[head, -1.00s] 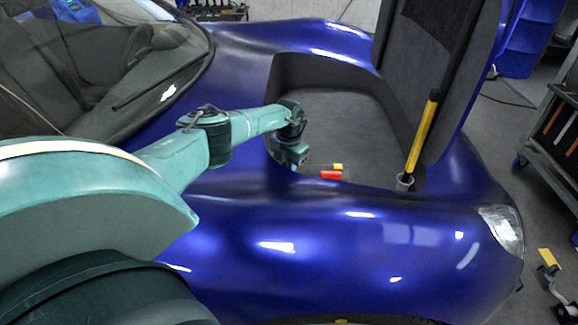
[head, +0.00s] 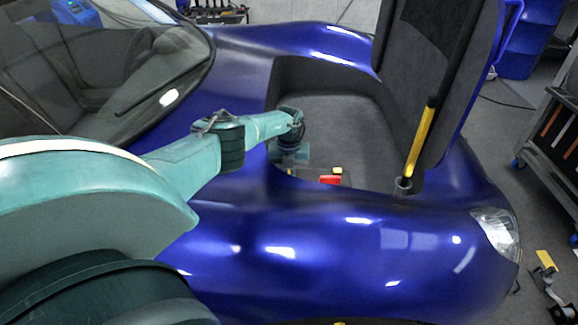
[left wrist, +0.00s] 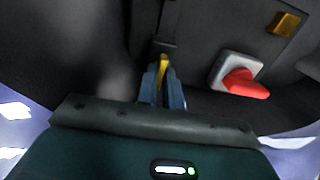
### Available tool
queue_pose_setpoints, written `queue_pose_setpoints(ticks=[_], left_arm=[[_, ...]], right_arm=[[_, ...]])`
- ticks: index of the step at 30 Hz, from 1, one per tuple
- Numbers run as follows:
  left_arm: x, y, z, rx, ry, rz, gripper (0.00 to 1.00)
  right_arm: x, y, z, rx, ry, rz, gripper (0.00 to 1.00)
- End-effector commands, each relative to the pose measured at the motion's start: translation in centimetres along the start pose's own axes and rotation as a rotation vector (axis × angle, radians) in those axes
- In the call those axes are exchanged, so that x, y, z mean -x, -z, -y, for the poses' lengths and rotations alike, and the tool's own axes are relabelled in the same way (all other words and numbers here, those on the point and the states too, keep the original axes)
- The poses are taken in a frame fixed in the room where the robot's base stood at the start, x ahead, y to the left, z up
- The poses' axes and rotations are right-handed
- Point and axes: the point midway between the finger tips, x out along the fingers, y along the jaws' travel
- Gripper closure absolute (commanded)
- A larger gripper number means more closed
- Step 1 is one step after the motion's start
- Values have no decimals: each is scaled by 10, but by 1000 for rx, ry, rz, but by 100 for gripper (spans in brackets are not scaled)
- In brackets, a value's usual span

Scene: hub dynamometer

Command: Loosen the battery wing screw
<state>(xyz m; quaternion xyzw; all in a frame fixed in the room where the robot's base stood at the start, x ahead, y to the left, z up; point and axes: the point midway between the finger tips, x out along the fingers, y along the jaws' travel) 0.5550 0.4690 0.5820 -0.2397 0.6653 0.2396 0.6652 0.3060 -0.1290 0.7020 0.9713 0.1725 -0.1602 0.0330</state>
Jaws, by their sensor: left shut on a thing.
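My left arm reaches over the blue fender into the car's open front compartment. In the left wrist view my left gripper (left wrist: 162,88) is shut on a small yellow piece, which looks like the wing screw (left wrist: 164,66); it stands up between the fingertips. Most of the screw and what it sits in are hidden by the fingers. In the head view the fingertips are hidden behind the compartment's near edge. My right gripper is in neither view.
A red knob (left wrist: 245,84) on a pale grey base sits right of the fingers; it also shows in the head view (head: 330,180). A yellow block (left wrist: 284,23) lies beyond it. A yellow strut (head: 420,140) stands by the raised lid (head: 440,70).

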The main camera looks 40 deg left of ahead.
Motion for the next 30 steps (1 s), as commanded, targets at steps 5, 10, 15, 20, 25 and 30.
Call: queue_pose_setpoints(ticks=[5, 10, 15, 20, 25, 30], left_arm=[[0, 0, 0, 23, 0, 0, 100], [0, 0, 0, 28, 0, 0, 100], [0, 0, 0, 27, 0, 0, 100], [0, 0, 0, 26, 0, 0, 82], [0, 0, 0, 25, 0, 0, 70], [0, 0, 0, 24, 0, 0, 70]], right_arm=[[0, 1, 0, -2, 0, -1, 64], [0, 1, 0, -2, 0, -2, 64], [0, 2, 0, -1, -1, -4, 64], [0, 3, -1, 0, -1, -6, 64], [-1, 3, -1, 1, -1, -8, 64], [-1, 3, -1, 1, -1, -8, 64]])
